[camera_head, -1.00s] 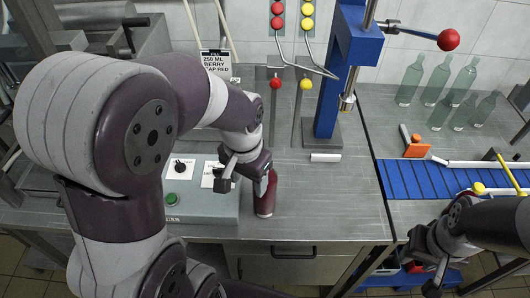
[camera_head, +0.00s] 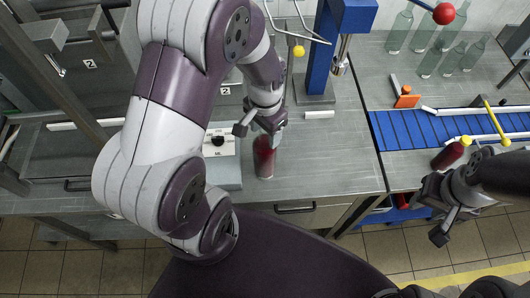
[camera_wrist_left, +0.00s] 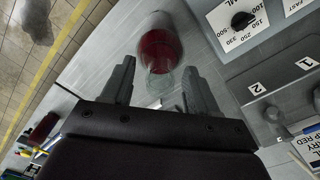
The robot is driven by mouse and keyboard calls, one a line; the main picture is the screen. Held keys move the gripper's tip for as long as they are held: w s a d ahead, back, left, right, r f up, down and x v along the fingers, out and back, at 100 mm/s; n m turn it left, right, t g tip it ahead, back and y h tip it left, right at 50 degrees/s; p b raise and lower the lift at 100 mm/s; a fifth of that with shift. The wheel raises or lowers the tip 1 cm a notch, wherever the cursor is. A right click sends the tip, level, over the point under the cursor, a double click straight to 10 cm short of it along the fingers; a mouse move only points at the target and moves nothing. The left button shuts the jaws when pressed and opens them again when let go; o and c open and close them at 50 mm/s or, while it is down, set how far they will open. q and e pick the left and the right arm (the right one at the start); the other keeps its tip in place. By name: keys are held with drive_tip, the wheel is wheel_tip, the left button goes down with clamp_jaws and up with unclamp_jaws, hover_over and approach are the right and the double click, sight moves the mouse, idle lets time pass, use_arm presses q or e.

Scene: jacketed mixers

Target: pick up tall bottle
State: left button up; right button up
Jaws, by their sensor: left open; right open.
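A bottle with dark red contents (camera_head: 264,160) stands upright on the grey bench, right of the control box. It also shows in the left wrist view (camera_wrist_left: 158,52), with clear glass at its near end. My left gripper (camera_head: 259,127) is open at the upper part of this bottle. In the left wrist view its two fingers (camera_wrist_left: 158,82) lie on either side of the bottle's near end, with gaps visible. A second red bottle (camera_head: 449,155) is by the conveyor's front edge. My right gripper (camera_head: 428,222) is open and empty, below and left of that bottle.
Several empty green glass bottles (camera_head: 424,33) stand at the back right. A blue conveyor (camera_head: 425,128) lies right of the bench. A blue post (camera_head: 321,60) rises behind the left gripper. The control box with a dial (camera_head: 221,150) is close to the bottle's left.

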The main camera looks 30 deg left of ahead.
use_arm(q)
drive_tip(key=shift+s, duration=0.25)
drive_tip(key=shift+c, duration=0.2)
drive_tip(key=shift+w, duration=0.15)
clamp_jaws()
drive_tip(key=shift+w+r, duration=0.1)
idle(0.7)
